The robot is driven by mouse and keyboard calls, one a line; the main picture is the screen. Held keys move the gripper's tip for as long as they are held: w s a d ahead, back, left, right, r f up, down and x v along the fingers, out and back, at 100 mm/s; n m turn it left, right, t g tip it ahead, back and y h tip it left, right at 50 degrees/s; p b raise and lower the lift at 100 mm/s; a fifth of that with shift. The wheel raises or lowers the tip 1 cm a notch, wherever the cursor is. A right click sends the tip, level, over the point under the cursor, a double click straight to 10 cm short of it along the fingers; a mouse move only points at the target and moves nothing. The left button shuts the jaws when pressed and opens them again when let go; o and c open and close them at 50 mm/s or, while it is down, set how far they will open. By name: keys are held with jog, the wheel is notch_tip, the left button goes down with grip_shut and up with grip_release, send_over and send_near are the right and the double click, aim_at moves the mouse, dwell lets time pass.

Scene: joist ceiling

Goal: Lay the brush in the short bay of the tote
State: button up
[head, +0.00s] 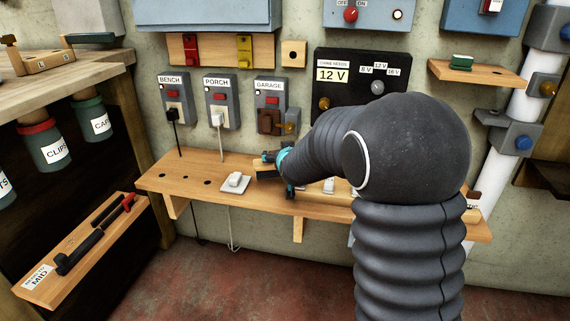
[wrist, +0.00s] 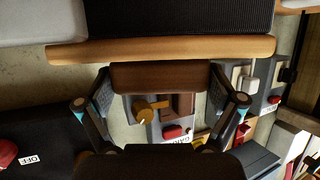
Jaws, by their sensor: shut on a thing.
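My gripper (head: 276,170) is in front of the wall, just above the long wooden shelf, and is partly hidden by my arm in the head view. In the wrist view my gripper (wrist: 160,82) is shut on the brush's brown grip, with one teal-marked finger at each end. The brush (wrist: 160,48) has a pale wooden back and dark ribbed bristles, which point to the top of that upside-down picture. In the head view the brush (head: 264,166) shows only in part, with its bristles downward. I cannot make out the tote for sure; my arm hides the shelf's right part.
The long shelf (head: 160,180) holds a pale switch plate (head: 236,183) left of my gripper. The garage box (head: 270,93), with a brown plug and brass knob, is on the wall above. A low tray (head: 40,290) with a black tool and the bench (head: 75,65) are at left.

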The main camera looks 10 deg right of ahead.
notch_tip(320, 180, down, 3)
jog(key=shift+r, duration=0.15)
jog(key=shift+w+d+f, duration=0.1)
jog(key=shift+w+f, duration=0.1)
jog(key=shift+f, duration=0.05)
jog(key=shift+f, duration=0.2)
jog(key=o, duration=0.9)
jog(key=shift+r, duration=0.15)
